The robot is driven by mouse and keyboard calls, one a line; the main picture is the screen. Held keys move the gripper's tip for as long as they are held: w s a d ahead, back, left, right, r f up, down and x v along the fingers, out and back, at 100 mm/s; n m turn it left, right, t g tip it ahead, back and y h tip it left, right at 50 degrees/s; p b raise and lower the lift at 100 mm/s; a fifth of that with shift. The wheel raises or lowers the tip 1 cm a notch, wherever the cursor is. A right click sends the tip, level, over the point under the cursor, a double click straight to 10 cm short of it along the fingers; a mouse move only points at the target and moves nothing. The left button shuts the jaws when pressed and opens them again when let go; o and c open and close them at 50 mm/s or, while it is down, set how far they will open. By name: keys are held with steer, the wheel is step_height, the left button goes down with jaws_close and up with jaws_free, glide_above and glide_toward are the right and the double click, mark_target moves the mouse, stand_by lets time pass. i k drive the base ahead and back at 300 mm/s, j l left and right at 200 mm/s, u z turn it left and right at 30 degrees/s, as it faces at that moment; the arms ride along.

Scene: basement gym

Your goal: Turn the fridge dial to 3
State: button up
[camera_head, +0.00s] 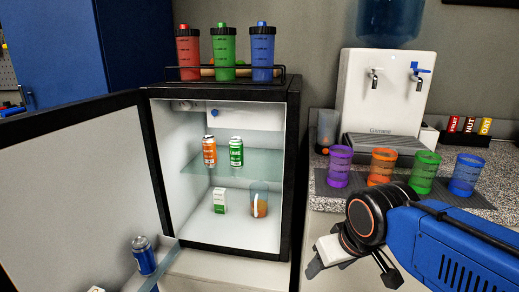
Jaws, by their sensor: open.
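The small fridge (296,150) stands open at the centre, with its door (75,190) swung out to the left. A white panel (240,118) sits at the top of its inner back wall. My gripper (322,258) is at the lower right, outside the fridge and well apart from the panel. It is open, and I see nothing held in it; its fingers are partly hidden by my wrist.
Cans stand on the glass shelf (265,163), with a carton (219,201) and a glass (259,199) below. A blue can (144,256) stands in the door. Shaker bottles (222,46) stand on top. Coloured cups (383,166) and a water dispenser (386,92) occupy the right counter.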

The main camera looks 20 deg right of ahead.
mark_target(187, 105)
steer(key=i+j, duration=0.1)
steer(key=j, duration=0.25)
steer(key=i+j+u, duration=0.1)
steer(key=j, duration=0.25)
steer(key=i+j, duration=0.1)
steer(key=j, duration=0.2)
steer(key=i+j+u, duration=0.1)
steer(key=j, duration=0.25)
steer(key=i+j, duration=0.15)
steer(key=j, duration=0.2)
